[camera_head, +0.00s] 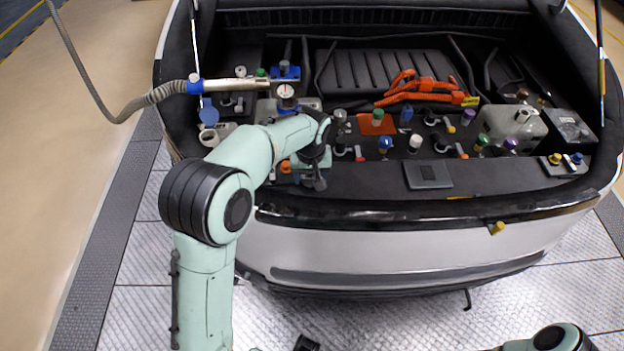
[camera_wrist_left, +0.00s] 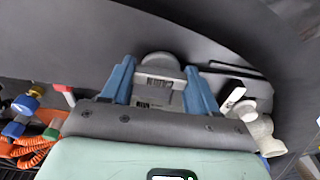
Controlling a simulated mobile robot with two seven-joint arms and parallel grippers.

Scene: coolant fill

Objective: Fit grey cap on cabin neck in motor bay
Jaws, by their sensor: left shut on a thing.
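My left gripper (camera_head: 315,172) hangs over the dark front panel of the motor bay; its own wrist partly hides it. In the left wrist view its two blue fingers (camera_wrist_left: 159,88) are shut on a grey cap (camera_wrist_left: 158,65), a round piece with a ribbed block under it. The cap is apart from any neck I can make out. Several small necks and coloured caps stand in the bay; which is the cabin neck I cannot tell. A pale neck (camera_wrist_left: 264,138) with a white lever stands right of the gripper in the left wrist view. My right gripper is not in view.
Orange cables (camera_head: 425,92) cross the middle of the bay. A filling nozzle on a grey hose (camera_head: 145,100) reaches in at the left. A pale tank (camera_head: 515,125) stands at the right. The bay's front rim (camera_head: 400,210) lies before the arm.

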